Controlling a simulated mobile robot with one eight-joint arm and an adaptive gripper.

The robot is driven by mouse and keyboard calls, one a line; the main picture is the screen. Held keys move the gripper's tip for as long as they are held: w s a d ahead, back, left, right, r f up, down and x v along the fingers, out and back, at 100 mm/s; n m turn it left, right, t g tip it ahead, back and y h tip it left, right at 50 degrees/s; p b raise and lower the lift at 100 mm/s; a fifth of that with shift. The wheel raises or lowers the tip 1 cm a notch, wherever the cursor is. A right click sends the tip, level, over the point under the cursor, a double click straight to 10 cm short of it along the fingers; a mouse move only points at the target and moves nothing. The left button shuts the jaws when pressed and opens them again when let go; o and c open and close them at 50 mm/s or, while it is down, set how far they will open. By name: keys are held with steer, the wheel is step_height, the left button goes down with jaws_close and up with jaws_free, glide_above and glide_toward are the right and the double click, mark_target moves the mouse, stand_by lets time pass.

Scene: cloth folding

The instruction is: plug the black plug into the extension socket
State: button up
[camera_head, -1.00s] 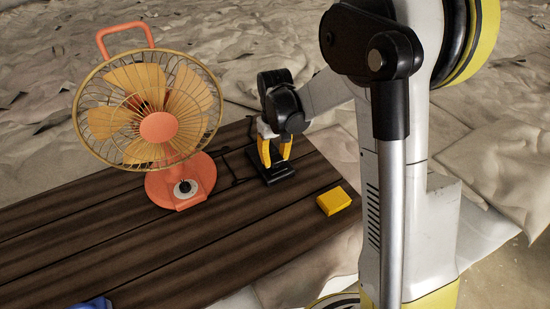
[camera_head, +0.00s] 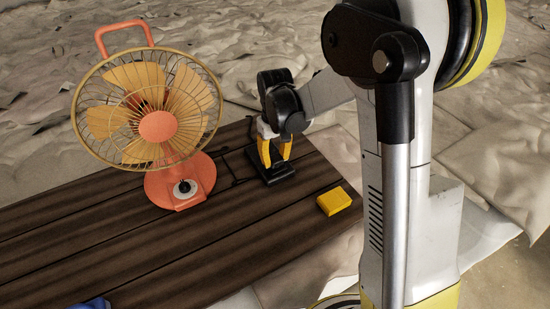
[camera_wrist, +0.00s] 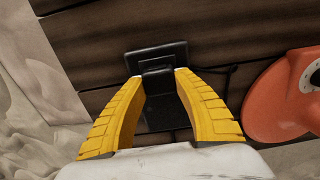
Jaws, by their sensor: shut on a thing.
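My gripper (camera_head: 275,155) points down over the black extension socket (camera_head: 285,176) near the far edge of the table. In the wrist view, my gripper's yellow fingertips (camera_wrist: 156,88) are shut on the black plug (camera_wrist: 157,82). The black extension socket also shows there (camera_wrist: 135,62), directly beneath and around the plug. The plug is mostly hidden by the fingers in the head view. I cannot tell whether its pins sit in the socket.
An orange fan (camera_head: 158,127) stands to the left of my gripper. A dark cord runs between the fan and the socket. A yellow block (camera_head: 333,201) lies to the right. A blue thing (camera_head: 92,304) is partly visible at the bottom. The wooden table (camera_head: 190,255) is clear in front.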

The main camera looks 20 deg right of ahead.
mark_target(275, 157)
steer(key=shift+f+b, duration=0.6)
steer(key=o, duration=1.1)
step_height(275, 157, up, 12)
stand_by(0.4)
